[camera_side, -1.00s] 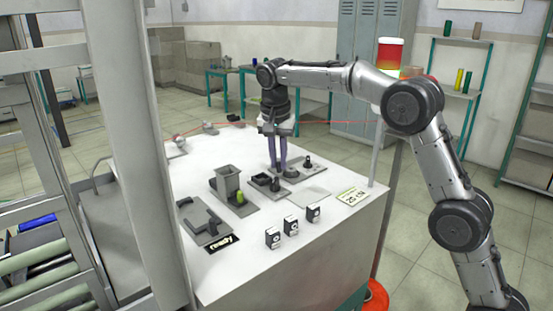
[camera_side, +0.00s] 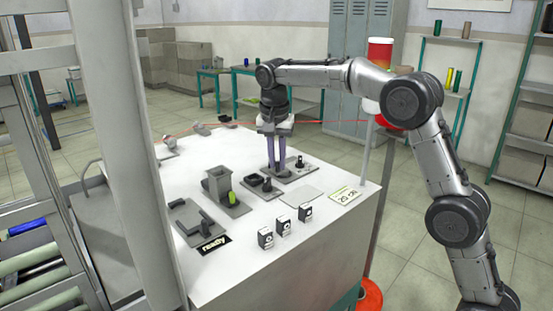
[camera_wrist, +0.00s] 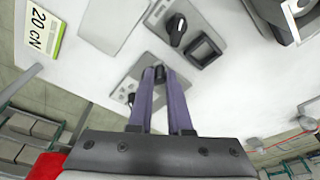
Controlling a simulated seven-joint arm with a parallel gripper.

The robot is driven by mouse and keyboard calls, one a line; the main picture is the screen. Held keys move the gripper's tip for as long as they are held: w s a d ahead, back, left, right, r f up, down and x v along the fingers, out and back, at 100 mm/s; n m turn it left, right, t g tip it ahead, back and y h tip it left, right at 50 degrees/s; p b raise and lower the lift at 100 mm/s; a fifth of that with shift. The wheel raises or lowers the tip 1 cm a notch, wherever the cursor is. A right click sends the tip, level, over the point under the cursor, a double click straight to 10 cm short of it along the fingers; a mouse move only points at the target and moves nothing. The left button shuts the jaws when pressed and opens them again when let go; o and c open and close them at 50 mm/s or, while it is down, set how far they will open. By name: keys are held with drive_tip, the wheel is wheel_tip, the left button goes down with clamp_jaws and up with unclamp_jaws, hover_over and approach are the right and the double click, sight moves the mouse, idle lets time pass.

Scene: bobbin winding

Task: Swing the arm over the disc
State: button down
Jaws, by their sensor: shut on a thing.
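My gripper (camera_side: 277,166) points straight down over a small grey plate (camera_side: 296,173) on the white table. In the wrist view its long purple-grey fingers (camera_wrist: 160,76) come together on a small dark piece (camera_wrist: 160,71), apparently part of the swing arm. The fingers hide most of the arm and the disc, so I cannot tell how far the arm lies over the disc. A black knob (camera_side: 300,161) stands on the same plate, right of the fingers. In the wrist view the plate (camera_wrist: 122,92) shows small holes beside the left finger.
A neighbouring plate (camera_wrist: 187,14) carries a black lever knob (camera_wrist: 177,30) and a dark square frame (camera_wrist: 205,51), close to the fingers. A grey box (camera_side: 218,184), a green piece (camera_side: 232,198) and several small dark blocks (camera_side: 284,226) stand nearer. A flat pad (camera_side: 301,197) lies in front.

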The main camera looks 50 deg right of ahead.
drive_tip(key=shift+d, duration=0.15)
drive_tip(key=shift+s+d, duration=0.4)
drive_tip(key=shift+d, duration=0.4)
drive_tip(key=shift+s+d, duration=0.2)
drive_tip(key=shift+d, duration=0.85)
drive_tip(key=c, duration=0.9)
unclamp_jaws()
